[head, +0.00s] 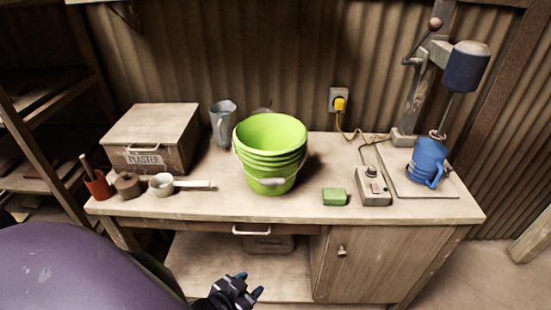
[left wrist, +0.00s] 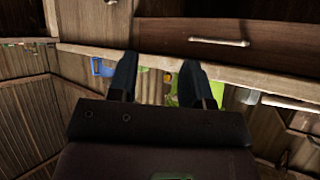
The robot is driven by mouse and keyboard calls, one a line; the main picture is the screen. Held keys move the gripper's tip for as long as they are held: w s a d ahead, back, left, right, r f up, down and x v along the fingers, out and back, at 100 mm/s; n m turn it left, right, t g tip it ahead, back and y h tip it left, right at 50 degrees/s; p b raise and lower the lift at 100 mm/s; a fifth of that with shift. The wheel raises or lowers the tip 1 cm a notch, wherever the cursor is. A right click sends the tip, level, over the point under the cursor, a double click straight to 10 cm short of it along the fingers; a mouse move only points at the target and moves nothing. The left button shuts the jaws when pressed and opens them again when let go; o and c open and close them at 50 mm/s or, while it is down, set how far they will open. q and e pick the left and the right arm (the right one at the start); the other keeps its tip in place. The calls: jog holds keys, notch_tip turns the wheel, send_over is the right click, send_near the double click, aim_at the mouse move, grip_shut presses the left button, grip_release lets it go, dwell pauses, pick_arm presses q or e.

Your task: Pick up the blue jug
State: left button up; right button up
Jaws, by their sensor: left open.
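The blue jug (head: 427,160) stands upright at the right end of the workbench, on a board beneath a stand mixer whose shaft reaches down into or just behind its top. Its handle faces the front right. In the left wrist view the jug (left wrist: 102,67) shows small, partly hidden, left of the fingers. My left gripper (head: 249,285) is open and empty, low in front of the bench and far to the left of the jug. Its two spread fingers show in the left wrist view (left wrist: 160,76). My right gripper is not in view.
The workbench (head: 225,205) holds a lime bucket (head: 268,150), a grey pitcher (head: 222,124), a plaster box (head: 152,138), a white ladle (head: 163,185), a green block (head: 335,197) and a control box (head: 373,187). The mixer head (head: 466,66) overhangs the jug.

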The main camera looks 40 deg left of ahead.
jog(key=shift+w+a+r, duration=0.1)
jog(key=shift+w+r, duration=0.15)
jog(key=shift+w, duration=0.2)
pick_arm(q)
jog(key=c, duration=0.4)
jog(key=shift+o, duration=0.2)
jog(key=shift+w+r, duration=0.1)
jog(key=shift+w, duration=0.05)
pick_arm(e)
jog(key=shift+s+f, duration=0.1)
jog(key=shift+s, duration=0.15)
